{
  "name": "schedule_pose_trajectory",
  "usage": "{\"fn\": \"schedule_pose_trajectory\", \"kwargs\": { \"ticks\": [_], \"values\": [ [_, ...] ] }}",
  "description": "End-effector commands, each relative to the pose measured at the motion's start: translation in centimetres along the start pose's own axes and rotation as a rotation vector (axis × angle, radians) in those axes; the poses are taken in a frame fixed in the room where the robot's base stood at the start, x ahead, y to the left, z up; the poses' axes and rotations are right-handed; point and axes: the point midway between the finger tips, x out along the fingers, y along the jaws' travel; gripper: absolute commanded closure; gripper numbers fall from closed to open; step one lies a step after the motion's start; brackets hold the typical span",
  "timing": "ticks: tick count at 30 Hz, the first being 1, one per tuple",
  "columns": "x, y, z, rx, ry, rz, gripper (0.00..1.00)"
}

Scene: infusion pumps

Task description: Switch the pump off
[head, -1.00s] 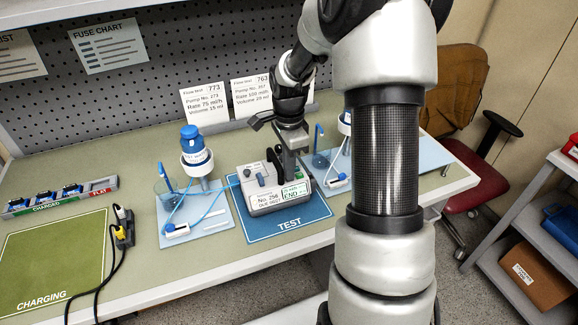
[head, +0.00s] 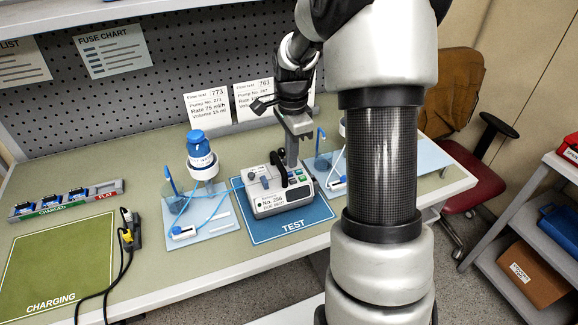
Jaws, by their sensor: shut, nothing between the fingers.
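The pump (head: 268,207) is a grey box on the blue TEST mat (head: 318,213). Its front has a label reading No. 256, and a display (head: 299,194) at the right that looks grey, with no bright text that I can make out. Small green marks and a dark handle show on its top. My gripper (head: 292,164) is shut and empty, pointing down at the back of the pump's top. I cannot tell whether its tips touch the pump. My arm covers part of the bench to the right.
A blue-capped bottle (head: 200,158) and tubing stand on a pale tray (head: 222,222) left of the pump; more tubing lies right. Cards (head: 208,108) stand behind. The green CHARGING mat (head: 55,265), black cables (head: 128,245) and a battery rack (head: 66,200) are at left.

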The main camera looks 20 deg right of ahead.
Motion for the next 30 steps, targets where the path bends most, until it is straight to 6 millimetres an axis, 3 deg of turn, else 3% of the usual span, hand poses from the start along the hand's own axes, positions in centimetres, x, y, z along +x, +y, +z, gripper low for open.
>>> {"fn": "schedule_pose_trajectory", "kwargs": {
  "ticks": [6, 12, 30],
  "values": [
    [-4.7, -0.2, -0.1, 0.001, 0.002, -0.004, 1.00],
    [-7.1, -0.1, -0.1, 0.002, 0.002, -0.002, 1.00],
    [-7.6, -0.1, -0.1, 0.002, 0.001, -0.001, 1.00]
  ]
}}
